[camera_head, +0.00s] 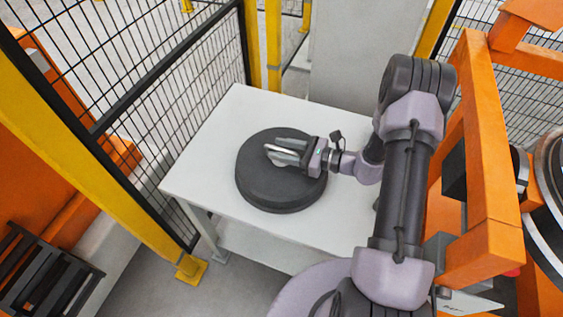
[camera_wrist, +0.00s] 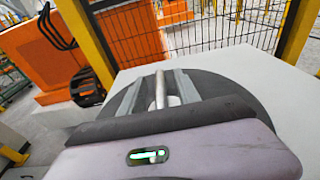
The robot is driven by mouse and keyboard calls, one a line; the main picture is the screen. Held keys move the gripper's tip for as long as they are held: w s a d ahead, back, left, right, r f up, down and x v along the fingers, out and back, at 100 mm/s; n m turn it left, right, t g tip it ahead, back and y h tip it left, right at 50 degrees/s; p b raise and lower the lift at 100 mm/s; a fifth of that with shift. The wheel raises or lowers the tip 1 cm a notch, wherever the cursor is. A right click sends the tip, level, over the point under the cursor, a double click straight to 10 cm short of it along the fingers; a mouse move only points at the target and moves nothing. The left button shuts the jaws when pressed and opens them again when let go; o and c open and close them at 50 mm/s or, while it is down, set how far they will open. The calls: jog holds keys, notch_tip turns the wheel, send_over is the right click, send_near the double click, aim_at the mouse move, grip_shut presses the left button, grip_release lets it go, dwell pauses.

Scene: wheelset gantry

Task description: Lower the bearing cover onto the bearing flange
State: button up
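The bearing cover (camera_head: 277,191) is a dark round disc lying flat on the white table, with a pale metal handle (camera_wrist: 161,92) standing on its top. My gripper (camera_head: 284,147) reaches over the cover from the right, low above its top. In the wrist view its two grey fingers (camera_wrist: 158,84) lie on either side of the handle with gaps between, so it looks open. The cover also shows in the wrist view (camera_wrist: 232,95), partly hidden by the gripper body. I cannot make out the bearing flange for sure.
The white table (camera_head: 228,112) has bare room around the cover. A black mesh fence with yellow posts (camera_head: 253,50) stands behind and to the left. An orange frame (camera_head: 485,140) rises close to my arm on the right, with a large round metal part (camera_head: 549,165) beyond it.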

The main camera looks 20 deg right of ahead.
grip_shut()
dwell(1.3)
